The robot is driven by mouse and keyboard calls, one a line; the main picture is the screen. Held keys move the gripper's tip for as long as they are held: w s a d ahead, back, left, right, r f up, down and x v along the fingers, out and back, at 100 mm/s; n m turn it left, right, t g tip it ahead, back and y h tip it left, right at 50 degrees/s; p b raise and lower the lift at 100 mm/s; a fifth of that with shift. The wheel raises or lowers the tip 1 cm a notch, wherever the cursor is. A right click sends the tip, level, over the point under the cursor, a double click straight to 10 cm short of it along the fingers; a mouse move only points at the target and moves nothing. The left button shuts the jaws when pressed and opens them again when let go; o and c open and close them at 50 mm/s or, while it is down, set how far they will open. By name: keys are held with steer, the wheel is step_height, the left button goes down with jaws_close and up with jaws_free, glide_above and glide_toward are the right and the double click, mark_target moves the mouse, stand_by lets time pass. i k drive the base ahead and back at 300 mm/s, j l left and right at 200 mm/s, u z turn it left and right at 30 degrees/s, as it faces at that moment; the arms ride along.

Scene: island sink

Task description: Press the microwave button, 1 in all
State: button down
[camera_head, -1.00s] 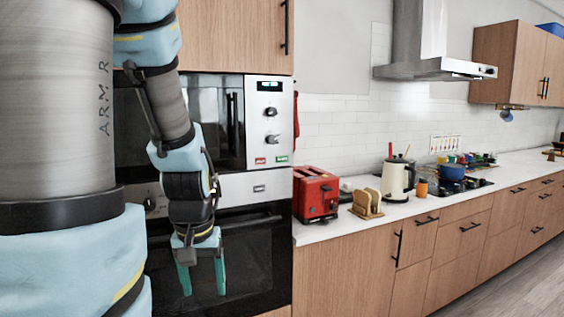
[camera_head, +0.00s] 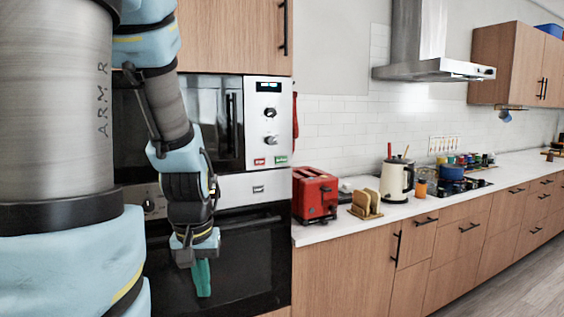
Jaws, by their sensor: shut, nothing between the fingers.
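The microwave (camera_head: 228,115) is built into the tall wooden cabinet, with a dark door and a silver control panel (camera_head: 269,95) on its right. The panel has a small lit display, two round knobs, and a red button (camera_head: 259,161) and a green button (camera_head: 281,159) at the bottom. My gripper (camera_head: 202,280) hangs pointing down in front of the oven, below and left of the two buttons and apart from them. Its teal fingers are shut together with nothing between them. My arm covers the left part of the microwave door.
An oven (camera_head: 240,255) with a bar handle sits below the microwave. To the right, the counter holds a red toaster (camera_head: 315,194), a toast rack (camera_head: 366,203), a cream kettle (camera_head: 396,180) and a blue pot (camera_head: 451,172). The space before the control panel is clear.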

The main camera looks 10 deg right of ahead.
mark_target(280, 160)
steer(key=l, duration=1.85)
steer(key=u, duration=1.8)
steer(key=i+l, duration=0.05)
